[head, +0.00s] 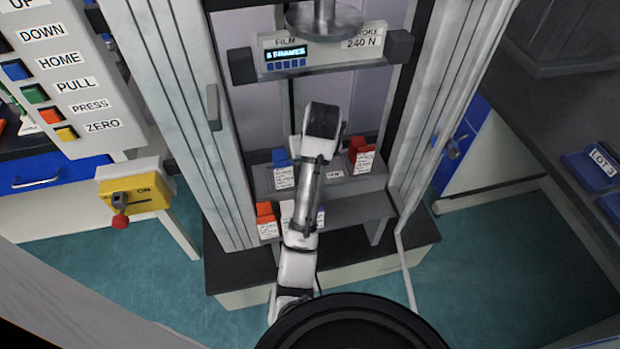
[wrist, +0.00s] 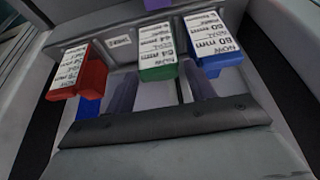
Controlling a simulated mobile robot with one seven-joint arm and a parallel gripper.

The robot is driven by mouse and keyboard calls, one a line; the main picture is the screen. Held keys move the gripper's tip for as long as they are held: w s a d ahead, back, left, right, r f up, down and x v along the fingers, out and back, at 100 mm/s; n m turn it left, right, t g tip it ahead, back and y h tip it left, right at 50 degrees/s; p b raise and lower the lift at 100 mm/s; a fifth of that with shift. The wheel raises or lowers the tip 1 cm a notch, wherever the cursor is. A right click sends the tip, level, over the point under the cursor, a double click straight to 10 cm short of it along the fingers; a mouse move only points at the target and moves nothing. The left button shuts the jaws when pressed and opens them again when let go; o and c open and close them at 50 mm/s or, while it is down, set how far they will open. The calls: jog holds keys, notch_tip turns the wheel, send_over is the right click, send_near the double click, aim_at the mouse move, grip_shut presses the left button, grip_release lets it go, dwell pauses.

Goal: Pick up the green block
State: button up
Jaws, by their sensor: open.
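The green block (wrist: 158,73) has a white label on its top and stands in the middle of a row in the wrist view. A red block (wrist: 90,75) is to its left and a blue block (wrist: 208,70) to its right. My gripper (wrist: 160,86) is open and empty, its two fingers pointing at the row, one on each side of the green block in the picture. I cannot tell how far off they are. In the head view my arm hides the green block and the gripper, between a blue block (head: 282,156) and a red block (head: 362,158).
The row sits on a grey rack (head: 340,188) inside the tall machine frame (head: 420,120). An orange block (head: 265,212) stands on a lower level. A display head (head: 310,55) hangs above. A button panel (head: 75,70) and yellow switch box (head: 135,190) are at left.

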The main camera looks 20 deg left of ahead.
jog(key=shift+p+x, duration=0.65)
jog(key=shift+x, duration=2)
jog(key=shift+s+d, duration=0.1)
jog(key=shift+d, duration=0.05)
jog(key=c, duration=1)
